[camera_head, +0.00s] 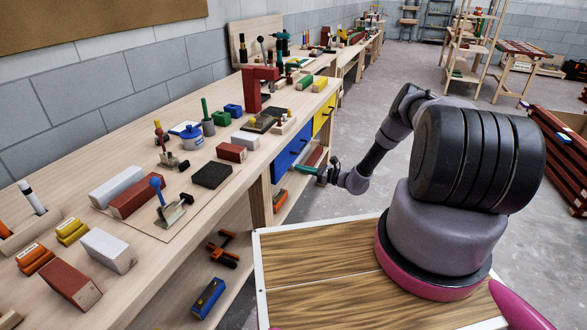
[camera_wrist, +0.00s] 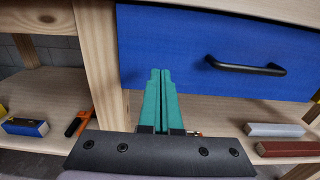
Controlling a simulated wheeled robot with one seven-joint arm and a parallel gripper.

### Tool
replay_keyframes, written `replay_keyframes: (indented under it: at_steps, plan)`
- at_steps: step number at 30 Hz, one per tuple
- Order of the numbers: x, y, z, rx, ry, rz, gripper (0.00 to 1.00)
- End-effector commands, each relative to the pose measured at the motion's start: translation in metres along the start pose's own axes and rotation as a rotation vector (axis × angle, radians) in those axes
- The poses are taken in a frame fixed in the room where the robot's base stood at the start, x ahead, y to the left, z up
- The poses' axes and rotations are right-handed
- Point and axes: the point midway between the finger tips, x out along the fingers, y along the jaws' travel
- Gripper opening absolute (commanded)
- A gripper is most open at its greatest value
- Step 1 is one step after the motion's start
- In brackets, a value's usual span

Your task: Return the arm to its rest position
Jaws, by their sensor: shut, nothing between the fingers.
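My gripper (camera_head: 312,171) shows at the end of my arm, in front of the workbench's blue drawer (camera_head: 292,153). In the wrist view my gripper (camera_wrist: 160,75) has its two green fingers together, with nothing between them. The blue drawer (camera_wrist: 170,50) with its black handle (camera_wrist: 245,67) fills the upper part of the wrist view. The fingers point toward the drawer's lower left part, beside a wooden leg (camera_wrist: 95,50). I cannot tell the exact gap between the fingertips and the drawer. My arm is bent and reaches out to the left over the floor.
The workbench top (camera_head: 130,255) carries several painted blocks, clamps and tools. A yellow drawer (camera_head: 323,115) sits beyond the blue one. The lower shelf (camera_wrist: 225,112) holds a grey block (camera_wrist: 275,130) and a red block (camera_wrist: 285,148). The floor (camera_head: 385,75) beyond my arm is clear.

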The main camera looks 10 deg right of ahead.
Motion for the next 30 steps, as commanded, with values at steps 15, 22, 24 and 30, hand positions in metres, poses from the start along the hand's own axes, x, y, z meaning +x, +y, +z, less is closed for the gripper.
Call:
replay_keyframes:
  at_steps: [15, 22, 24, 30]
  plan:
    - [-0.083, -0.001, 0.003, -0.004, 0.002, 0.004, 0.0]
    - [-0.072, -0.007, 0.066, -0.118, 0.062, 0.141, 0.0]
    - [-0.066, -0.006, 0.099, -0.18, 0.096, 0.213, 0.0]
    - [-0.057, 0.008, 0.189, -0.361, 0.209, 0.403, 0.0]
